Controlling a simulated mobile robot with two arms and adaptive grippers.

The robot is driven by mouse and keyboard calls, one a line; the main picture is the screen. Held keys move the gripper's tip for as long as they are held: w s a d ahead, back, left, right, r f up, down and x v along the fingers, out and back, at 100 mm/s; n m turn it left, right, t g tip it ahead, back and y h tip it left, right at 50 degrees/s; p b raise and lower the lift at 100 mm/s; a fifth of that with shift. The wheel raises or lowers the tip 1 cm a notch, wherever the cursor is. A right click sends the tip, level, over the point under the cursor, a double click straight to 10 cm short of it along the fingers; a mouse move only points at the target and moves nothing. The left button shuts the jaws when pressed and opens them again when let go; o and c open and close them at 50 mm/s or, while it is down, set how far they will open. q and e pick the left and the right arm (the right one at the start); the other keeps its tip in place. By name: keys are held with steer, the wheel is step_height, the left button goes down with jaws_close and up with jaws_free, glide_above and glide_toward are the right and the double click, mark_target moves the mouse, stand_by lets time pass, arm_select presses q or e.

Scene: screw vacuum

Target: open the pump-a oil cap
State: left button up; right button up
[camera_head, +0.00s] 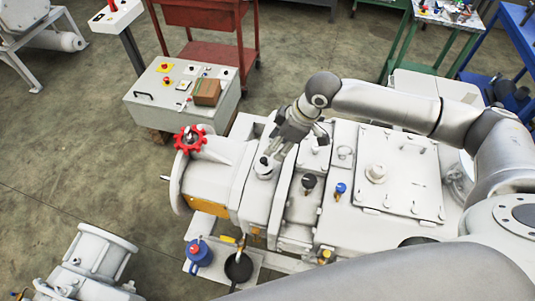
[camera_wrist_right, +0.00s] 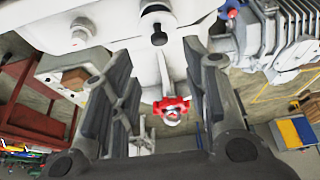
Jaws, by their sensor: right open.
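The pump (camera_head: 335,205) is a large off-white machine in the head view. A white filler cap with a dark top (camera_head: 263,167) stands on its left part. A black-topped fitting (camera_head: 309,182) and a blue-topped one (camera_head: 341,188) stand to its right. No readable label shows which is the pump-a oil cap. My right gripper (camera_head: 277,152) is open, with its fingers pointing down close to the dark-topped cap. In the right wrist view, a round dark-topped cap (camera_wrist_right: 158,38) shows beyond and between the open fingers (camera_wrist_right: 157,58). Contact cannot be told. My left gripper is out of view.
A red handwheel (camera_head: 190,139) sits at the pump's left end and also shows in the wrist view (camera_wrist_right: 172,108). A control box (camera_head: 181,92) with a brown carton (camera_head: 206,92) stands behind.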

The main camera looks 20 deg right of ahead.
mark_target(264, 159)
steer(key=p+x, duration=0.1)
steer(key=x, duration=0.6)
steer(key=shift+w+f, duration=0.2)
steer(key=shift+a+f+p, duration=0.3)
steer(key=shift+f+p, duration=0.05)
steer(key=shift+f, duration=0.15)
steer(key=shift+w+f, duration=0.1)
